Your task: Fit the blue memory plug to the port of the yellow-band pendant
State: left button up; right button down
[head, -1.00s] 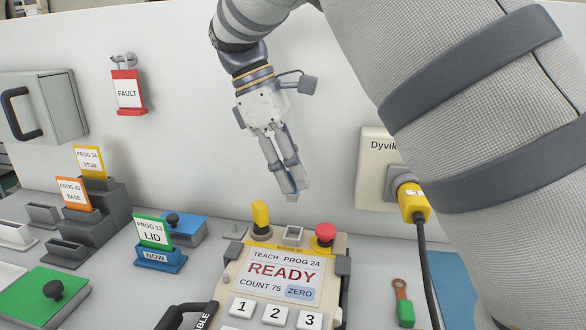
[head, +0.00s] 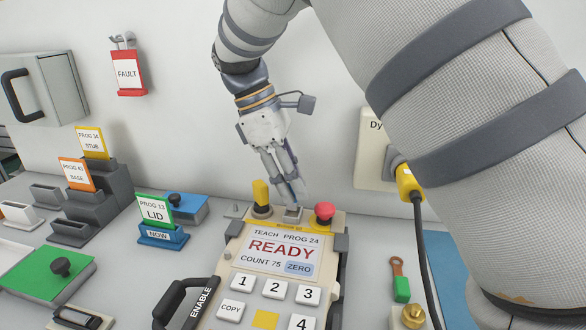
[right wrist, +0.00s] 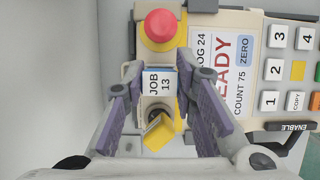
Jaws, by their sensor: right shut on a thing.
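The yellow-band pendant (head: 272,252) lies on the bench with its screen reading READY. Its port (head: 292,213) sits at the top end between a yellow knob (head: 261,197) and a red button (head: 325,211). My right gripper (head: 291,201) points down at the port. The plug is over the port, between the red button and the yellow knob. The fingers mostly hide the plug in the head view, and I cannot tell whether it is seated. My left gripper is not in view.
A grey stepped rack (head: 99,189) with program cards stands left, near a blue LID holder (head: 163,236). A yellow connector (head: 409,182) with a black cable is on the wall at right. A green-handled tool (head: 401,287) lies right of the pendant.

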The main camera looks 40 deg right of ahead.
jog(key=shift+f, duration=0.15)
jog(key=shift+f, duration=1)
jog(key=shift+f, duration=0.1)
dwell(0.4)
jog(key=c, duration=1.2)
grip_release()
jog(key=v, duration=1.2)
